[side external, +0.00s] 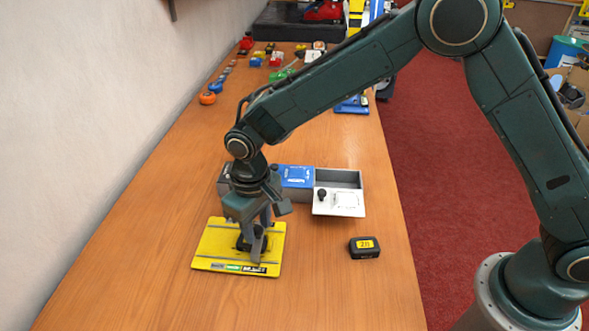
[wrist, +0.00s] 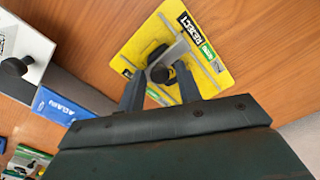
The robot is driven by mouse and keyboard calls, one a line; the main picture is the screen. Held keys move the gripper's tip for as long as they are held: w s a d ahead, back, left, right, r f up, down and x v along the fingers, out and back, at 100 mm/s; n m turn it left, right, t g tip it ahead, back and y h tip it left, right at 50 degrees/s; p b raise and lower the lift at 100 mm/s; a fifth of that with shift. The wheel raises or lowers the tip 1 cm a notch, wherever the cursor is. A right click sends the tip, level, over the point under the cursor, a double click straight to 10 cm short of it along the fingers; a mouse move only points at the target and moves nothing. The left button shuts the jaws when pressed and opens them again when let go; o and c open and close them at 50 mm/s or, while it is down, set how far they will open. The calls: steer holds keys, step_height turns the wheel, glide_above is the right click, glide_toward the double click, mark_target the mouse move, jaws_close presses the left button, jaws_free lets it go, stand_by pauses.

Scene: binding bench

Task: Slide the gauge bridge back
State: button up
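A yellow gauge board (side external: 215,242) lies on the bench, with grey rails and a strip of coloured labels along its near edge. In the wrist view the board (wrist: 197,22) shows a "REJECT" label and a green label. The gauge bridge (wrist: 180,48) looks like a grey bar across the board with black parts and a black knob (wrist: 160,73). My gripper (side external: 260,238) points down over the board. In the wrist view my gripper (wrist: 160,68) has its fingers apart on either side of the knob, seemingly open. Whether they touch it is unclear. In the side view the gripper hides most of the bridge.
Behind the board stands a grey box with a blue panel (side external: 298,176) and an open compartment; a white plate with a black knob (side external: 338,202) is at its front. A small black block with a yellow label (side external: 364,247) lies to the right. The near bench is clear.

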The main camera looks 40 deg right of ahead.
stand_by(0.6)
steer(key=c, duration=0.5)
steer(key=shift+c, duration=0.2)
